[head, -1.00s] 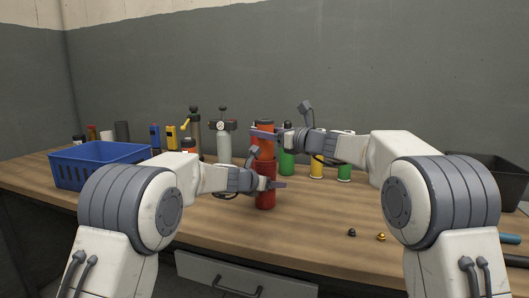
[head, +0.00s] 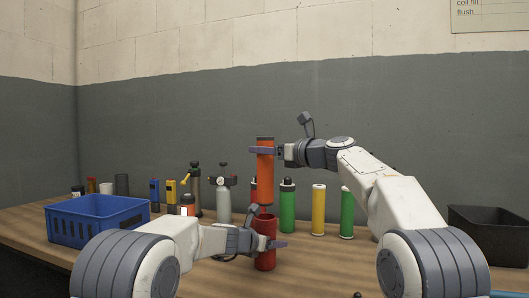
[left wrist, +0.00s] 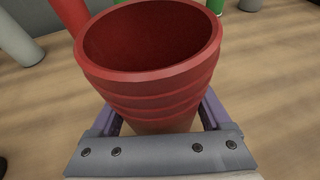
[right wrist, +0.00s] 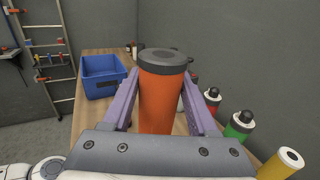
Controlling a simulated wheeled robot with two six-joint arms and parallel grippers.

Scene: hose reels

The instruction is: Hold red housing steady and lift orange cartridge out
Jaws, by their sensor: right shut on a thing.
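The orange cartridge (head: 265,175) hangs upright, with a dark cap on top. Its lower end is just above the red housing's rim, apart from it or barely so. My right gripper (head: 264,150) is shut on the cartridge near its top; the right wrist view shows the cartridge (right wrist: 162,95) between both fingers. The red housing (head: 265,258) stands upright on the table below. In the left wrist view, the housing (left wrist: 150,85) has an open, empty-looking mouth. My left gripper (head: 268,244) has its fingers on both sides of the housing; the fingertips are partly hidden by it.
Green bottles (head: 287,208) and a yellow bottle (head: 318,212) stand close behind and to the right. A grey cylinder with a gauge (head: 223,195) stands to the left. A blue crate (head: 98,222) is at the left, a black bin (head: 488,238) at the right.

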